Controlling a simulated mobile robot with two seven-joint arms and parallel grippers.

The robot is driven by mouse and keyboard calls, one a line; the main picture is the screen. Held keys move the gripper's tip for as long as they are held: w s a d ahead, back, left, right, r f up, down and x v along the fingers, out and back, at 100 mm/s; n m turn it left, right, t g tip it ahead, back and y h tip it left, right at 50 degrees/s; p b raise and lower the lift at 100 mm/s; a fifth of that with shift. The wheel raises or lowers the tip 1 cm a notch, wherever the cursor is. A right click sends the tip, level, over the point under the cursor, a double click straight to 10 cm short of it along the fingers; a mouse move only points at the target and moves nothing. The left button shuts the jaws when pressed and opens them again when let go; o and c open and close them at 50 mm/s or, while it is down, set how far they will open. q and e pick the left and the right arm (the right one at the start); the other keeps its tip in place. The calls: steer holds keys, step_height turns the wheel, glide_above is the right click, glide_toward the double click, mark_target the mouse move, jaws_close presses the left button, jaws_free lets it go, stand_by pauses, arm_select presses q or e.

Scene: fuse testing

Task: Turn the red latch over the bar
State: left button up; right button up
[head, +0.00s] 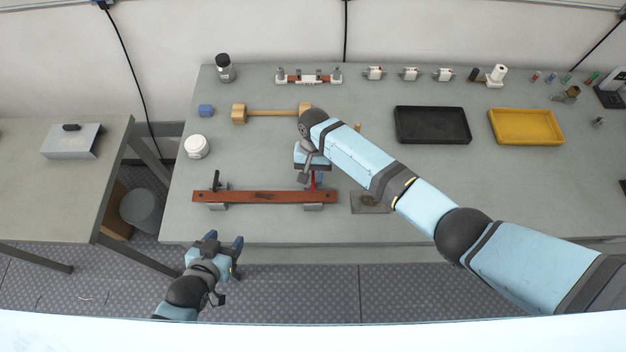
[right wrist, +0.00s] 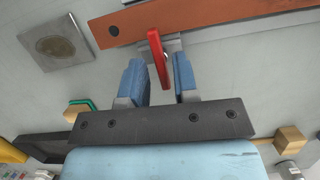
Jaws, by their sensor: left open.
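The reddish-brown bar (head: 262,197) lies along the table's front on two grey supports; it crosses the top of the right wrist view (right wrist: 215,18). The red latch (head: 313,182) is at the bar's right support, at the bar's far edge. In the right wrist view the red latch (right wrist: 158,55) points away from the bar, between the two blue fingers of my right gripper (right wrist: 159,77), with gaps on both sides. That gripper is open; in the head view the arm partly hides it. My left gripper (head: 224,246) is open and empty, off the table's front edge.
A black latch (head: 215,181) stands at the bar's left end. A grey plate (head: 370,202) lies right of the bar. Behind are a wooden-ended piece (head: 270,113), a white jar (head: 197,146), a black tray (head: 432,125) and a yellow tray (head: 526,127).

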steer(key=shift+r, duration=2.55)
steer(key=shift+s+f, duration=0.1)
steer(key=shift+s, duration=0.3)
steer(key=s+d+r+n+t, duration=0.1)
steer(key=s+d+r+t, duration=0.45)
steer(key=s+d, duration=0.75)
steer(key=s+d+r+n+t, duration=0.2)
steer(key=s+d+r, duration=0.6)
steer(key=s+d, duration=0.45)
steer(key=w+a+f+t+y, duration=0.1)
steer(key=w+a+f+t, duration=0.1)
steer(key=f, duration=0.5)
steer(key=w+a+f+t+y, duration=0.1)
steer(key=w+a+f+t, duration=0.2)
steer(key=f, duration=0.4)
steer(key=shift+w+f+t+y, duration=0.35)
steer(key=shift+w+t, duration=0.3)
steer(key=shift+t, duration=0.2)
